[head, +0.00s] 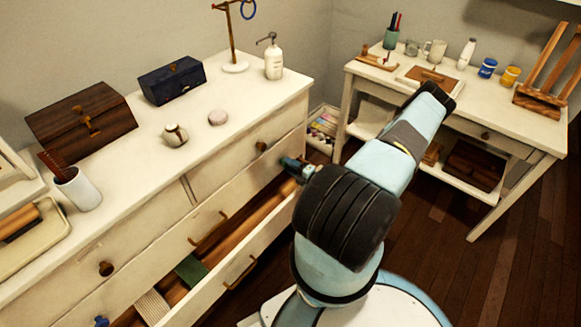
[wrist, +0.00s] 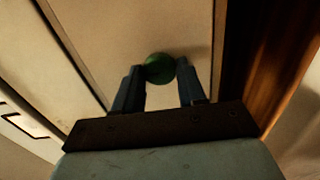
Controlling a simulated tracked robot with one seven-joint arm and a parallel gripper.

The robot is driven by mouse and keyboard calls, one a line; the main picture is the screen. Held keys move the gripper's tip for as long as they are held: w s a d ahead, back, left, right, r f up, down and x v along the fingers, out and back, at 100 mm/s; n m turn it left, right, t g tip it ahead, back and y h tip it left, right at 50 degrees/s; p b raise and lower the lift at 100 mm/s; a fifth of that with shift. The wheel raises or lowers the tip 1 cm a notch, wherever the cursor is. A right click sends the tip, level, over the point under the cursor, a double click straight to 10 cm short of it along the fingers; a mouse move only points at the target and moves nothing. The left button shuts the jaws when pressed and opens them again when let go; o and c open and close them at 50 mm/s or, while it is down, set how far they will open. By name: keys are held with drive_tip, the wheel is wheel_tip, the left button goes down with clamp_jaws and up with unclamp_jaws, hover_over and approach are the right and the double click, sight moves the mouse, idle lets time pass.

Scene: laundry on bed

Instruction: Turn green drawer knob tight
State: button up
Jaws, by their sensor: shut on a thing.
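The green drawer knob (wrist: 159,68) is round and sits on the pale drawer front (wrist: 115,35) in the wrist view. My gripper (wrist: 160,70) has one blue finger on each side of the knob and is shut on it. In the head view my gripper (head: 289,163) reaches the right end of the dresser front, just above the open drawer. I cannot make out the green knob in the head view; my gripper seems to cover it.
The white dresser (head: 250,100) has an open drawer (head: 238,262) below my gripper, holding a green item (head: 191,270). A brown knob (head: 261,146) is close by on the upper drawer. A white desk (head: 530,135) stands at the right, with dark floor between.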

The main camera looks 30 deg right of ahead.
drive_tip(key=shift+d+f, duration=0.15)
drive_tip(key=shift+f, duration=0.05)
drive_tip(key=o, duration=1)
drive_tip(key=shift+r, duration=0.1)
drive_tip(key=shift+o, duration=0.2)
drive_tip(key=v, duration=1.3)
drive_tip(key=shift+s, duration=0.35)
drive_tip(key=shift+r, duration=0.1)
